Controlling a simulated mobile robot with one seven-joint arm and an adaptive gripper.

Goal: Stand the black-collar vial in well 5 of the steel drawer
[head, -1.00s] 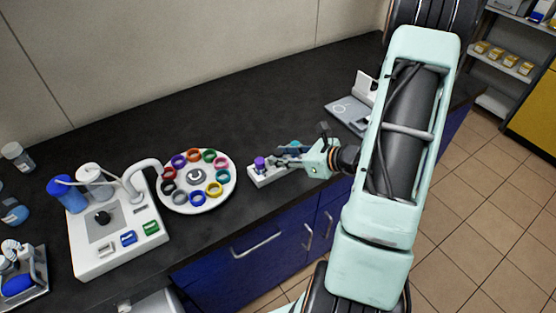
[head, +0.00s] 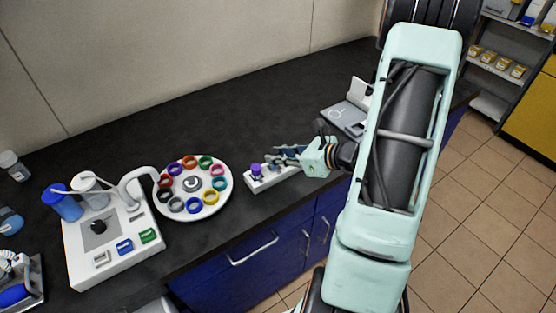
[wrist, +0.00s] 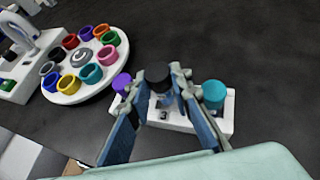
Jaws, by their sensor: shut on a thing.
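The black-collar vial (wrist: 158,76) is between my gripper's fingers in the wrist view, upright at the middle of a small white rack (wrist: 182,122) marked 3. My gripper (wrist: 163,92) is shut on it, a finger on each side. I cannot tell whether the vial is seated in the rack or slightly raised. In the head view my gripper (head: 282,155) reaches over the rack (head: 266,183) from the right, and its fingers hide the black vial. No steel drawer with numbered wells can be made out in either view.
A purple-topped vial (wrist: 122,82) and a teal-topped vial (wrist: 214,94) stand on either side of the held vial. A round white carousel (head: 222,205) with coloured rings is to the left. A white machine (head: 75,250) stands further left. Dark bench behind is clear.

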